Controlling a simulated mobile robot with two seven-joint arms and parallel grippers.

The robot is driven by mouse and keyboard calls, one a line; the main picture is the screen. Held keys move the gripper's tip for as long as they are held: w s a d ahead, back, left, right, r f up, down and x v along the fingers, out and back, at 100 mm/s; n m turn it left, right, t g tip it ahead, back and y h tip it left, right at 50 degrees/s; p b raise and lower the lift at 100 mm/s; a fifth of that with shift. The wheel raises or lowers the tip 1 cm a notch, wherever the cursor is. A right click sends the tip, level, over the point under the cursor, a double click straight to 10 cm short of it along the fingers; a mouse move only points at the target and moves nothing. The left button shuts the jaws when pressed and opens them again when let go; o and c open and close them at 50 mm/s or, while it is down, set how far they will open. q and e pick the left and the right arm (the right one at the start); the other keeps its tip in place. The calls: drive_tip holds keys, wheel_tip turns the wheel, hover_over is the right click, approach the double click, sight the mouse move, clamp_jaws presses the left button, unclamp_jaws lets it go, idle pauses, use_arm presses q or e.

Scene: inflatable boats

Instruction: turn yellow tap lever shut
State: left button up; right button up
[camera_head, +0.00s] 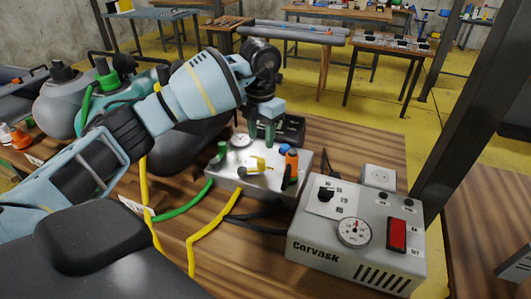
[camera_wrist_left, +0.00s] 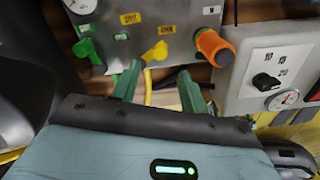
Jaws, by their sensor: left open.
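A grey manifold box (camera_head: 225,184) stands on the wooden table with a yellow tap lever (camera_head: 257,163) on its top. My left gripper (camera_head: 261,142) has two green fingers and hangs just behind and above the yellow lever. In the left wrist view the yellow tap lever (camera_wrist_left: 156,51) shows beyond the open fingertips (camera_wrist_left: 159,72), roughly in line with the gap between them. I cannot tell whether a finger touches it. The gap looks empty. My right gripper is not in view.
An orange tap (camera_head: 291,160) and a green fitting (camera_head: 221,150) sit either side of the lever. A grey Corvask pump box (camera_head: 305,243) stands to the right. Green and yellow hoses (camera_head: 205,227) run from the manifold. A dark post (camera_head: 455,130) rises at the right.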

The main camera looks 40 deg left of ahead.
sight(261, 160)
use_arm(q)
drive_tip(key=shift+s+f, duration=0.2)
wheel_tip(261, 160, down, 7)
drive_tip(key=shift+w+f, duration=0.1)
drive_tip(key=shift+f, duration=0.1)
clamp_jaws()
idle(0.4)
